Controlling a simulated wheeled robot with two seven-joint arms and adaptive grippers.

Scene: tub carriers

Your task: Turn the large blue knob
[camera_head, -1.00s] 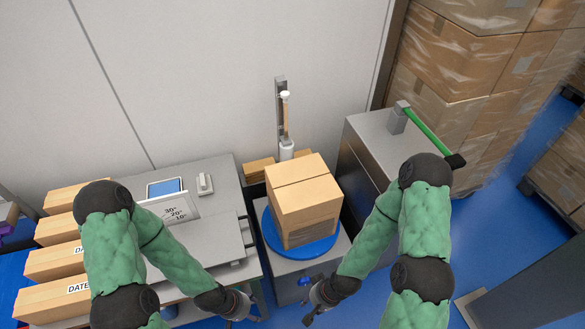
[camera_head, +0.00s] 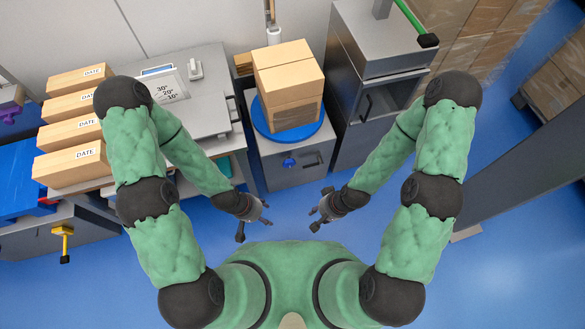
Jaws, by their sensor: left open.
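A blue knob (camera_head: 289,163) is on the front face of a grey cabinet (camera_head: 316,172), below a blue round turntable (camera_head: 260,117) that bears a cardboard box (camera_head: 290,105). My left gripper (camera_head: 254,220) is open and empty, in front of the cabinet and lower left of the knob in the picture. My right gripper (camera_head: 319,208) looks open and empty, lower right of the knob. Both grippers are apart from the knob, and nothing hides it.
A grey bench (camera_head: 213,100) with an angle sign (camera_head: 170,90) and boxes marked DATE (camera_head: 80,132) stands on the left. A taller grey cabinet (camera_head: 375,45) with an open compartment stands right of the turntable. The blue floor before the cabinet is clear.

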